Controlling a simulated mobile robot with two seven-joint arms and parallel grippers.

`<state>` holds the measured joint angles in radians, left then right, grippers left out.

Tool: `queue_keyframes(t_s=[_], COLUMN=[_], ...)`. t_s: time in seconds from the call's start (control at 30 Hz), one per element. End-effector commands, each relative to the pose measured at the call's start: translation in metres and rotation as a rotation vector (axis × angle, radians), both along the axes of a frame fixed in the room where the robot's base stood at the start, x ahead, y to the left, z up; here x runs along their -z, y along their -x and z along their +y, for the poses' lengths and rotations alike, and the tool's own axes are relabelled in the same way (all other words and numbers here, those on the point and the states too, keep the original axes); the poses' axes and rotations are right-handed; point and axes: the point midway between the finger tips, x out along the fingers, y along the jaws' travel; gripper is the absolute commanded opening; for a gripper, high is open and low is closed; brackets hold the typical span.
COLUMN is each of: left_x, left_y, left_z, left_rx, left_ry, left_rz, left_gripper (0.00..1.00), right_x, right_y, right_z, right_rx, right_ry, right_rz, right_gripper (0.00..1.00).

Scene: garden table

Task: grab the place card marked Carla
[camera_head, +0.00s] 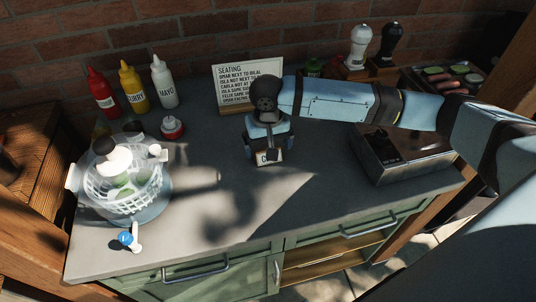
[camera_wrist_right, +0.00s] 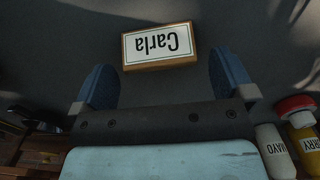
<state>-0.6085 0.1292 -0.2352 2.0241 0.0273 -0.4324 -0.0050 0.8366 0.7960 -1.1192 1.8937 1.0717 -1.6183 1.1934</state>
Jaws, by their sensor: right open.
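The place card marked Carla (camera_wrist_right: 158,46) is a small white card in a wooden frame. In the right wrist view it lies upside down to the camera, just beyond and between the two blue fingers. In the head view the card (camera_head: 269,158) shows only in part, on the grey counter below my right gripper (camera_head: 268,150). My right gripper (camera_wrist_right: 160,64) is open, with a gap between each finger and the card. My left gripper is in neither view.
A seating sign (camera_head: 240,85) stands behind my right gripper. Sauce bottles (camera_head: 133,86) stand at the back left. A salad spinner (camera_head: 120,185) is at the left. A metal box (camera_head: 395,160) is at the right, under my forearm. The counter front (camera_head: 240,215) is clear.

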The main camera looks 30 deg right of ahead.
Motion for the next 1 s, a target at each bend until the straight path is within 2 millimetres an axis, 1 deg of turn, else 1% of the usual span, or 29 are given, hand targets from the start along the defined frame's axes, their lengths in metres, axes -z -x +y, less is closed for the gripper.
queue_keyframes(t_s=[0.03,0.13,0.23,0.4,0.43,0.47,0.5,0.57,0.6,0.63,0.87,1.0], left_x=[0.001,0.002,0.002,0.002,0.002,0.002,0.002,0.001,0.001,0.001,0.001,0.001], left_y=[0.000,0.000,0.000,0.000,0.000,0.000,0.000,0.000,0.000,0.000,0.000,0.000], left_z=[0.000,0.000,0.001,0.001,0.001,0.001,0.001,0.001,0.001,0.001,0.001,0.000], left_rx=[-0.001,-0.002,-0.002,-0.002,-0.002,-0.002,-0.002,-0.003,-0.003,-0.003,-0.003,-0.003], left_ry=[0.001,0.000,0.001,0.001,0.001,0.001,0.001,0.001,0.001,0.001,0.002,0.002], left_rz=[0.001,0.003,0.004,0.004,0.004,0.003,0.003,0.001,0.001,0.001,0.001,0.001], left_gripper=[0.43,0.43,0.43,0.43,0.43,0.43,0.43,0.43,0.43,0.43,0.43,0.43], right_x=[0.008,0.017,0.020,0.020,0.020,0.020,0.020,0.020,0.020,0.020,0.020,0.016], right_y=[0.000,0.000,0.000,0.000,0.000,0.000,0.000,0.000,0.000,0.000,0.000,0.000], right_z=[0.000,0.000,0.000,0.000,0.000,0.000,0.000,0.000,0.000,0.000,0.000,0.000], right_rx=[0.001,0.000,-0.001,-0.001,-0.001,-0.001,-0.001,-0.001,-0.001,-0.001,-0.001,0.000], right_ry=[0.002,0.000,0.001,0.000,0.000,0.000,0.000,0.000,0.000,0.000,0.000,-0.001], right_rz=[0.001,0.000,0.000,-0.001,-0.001,-0.001,-0.001,-0.001,-0.001,-0.001,-0.001,-0.002], right_gripper=[1.00,1.00,1.00,1.00,0.95,0.89,0.79,0.66,0.56,0.51,0.51,0.51])
